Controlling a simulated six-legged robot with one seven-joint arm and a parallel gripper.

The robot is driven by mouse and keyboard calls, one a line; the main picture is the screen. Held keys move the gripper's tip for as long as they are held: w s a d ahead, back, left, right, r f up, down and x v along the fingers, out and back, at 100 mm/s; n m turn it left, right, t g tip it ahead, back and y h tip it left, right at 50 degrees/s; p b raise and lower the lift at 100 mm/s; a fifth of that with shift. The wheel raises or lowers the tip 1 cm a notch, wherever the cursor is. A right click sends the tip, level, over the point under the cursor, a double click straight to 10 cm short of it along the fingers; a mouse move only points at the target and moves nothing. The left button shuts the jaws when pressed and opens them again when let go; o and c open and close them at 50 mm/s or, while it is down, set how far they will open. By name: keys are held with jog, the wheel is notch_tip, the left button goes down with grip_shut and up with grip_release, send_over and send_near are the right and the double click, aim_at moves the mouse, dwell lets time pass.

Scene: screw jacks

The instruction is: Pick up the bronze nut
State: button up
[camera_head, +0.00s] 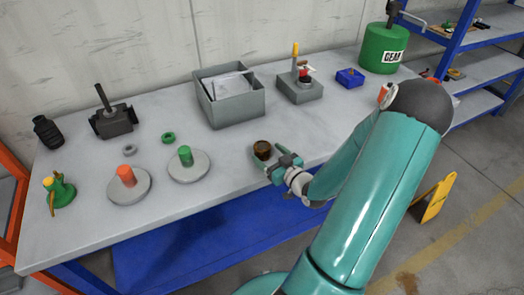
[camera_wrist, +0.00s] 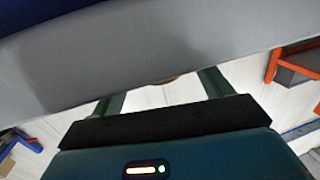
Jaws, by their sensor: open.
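The bronze nut (camera_head: 262,149) is a dark brown, round, hollow-looking piece near the front edge of the grey workbench. My gripper (camera_head: 271,160) is open at the bench's front edge, just right of and in front of the nut. Its fingers point toward the nut, and I cannot tell whether either touches it. In the wrist view my gripper (camera_wrist: 162,88) has its two green fingers spread apart.
The workbench (camera_head: 225,190) holds a red-topped disc (camera_head: 128,183), a green-topped disc (camera_head: 188,165), green and grey rings, a grey bin (camera_head: 234,112) and a grey block (camera_head: 299,92). A green GEAR canister (camera_head: 383,50) stands at the far right. Bare bench surrounds the nut.

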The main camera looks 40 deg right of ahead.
aim_at(257, 143)
jog(key=w, duration=0.4)
jog(key=shift+w+d, duration=0.15)
jog(key=shift+d, duration=0.05)
jog(key=c, duration=1.6)
jog(key=shift+r, duration=0.2)
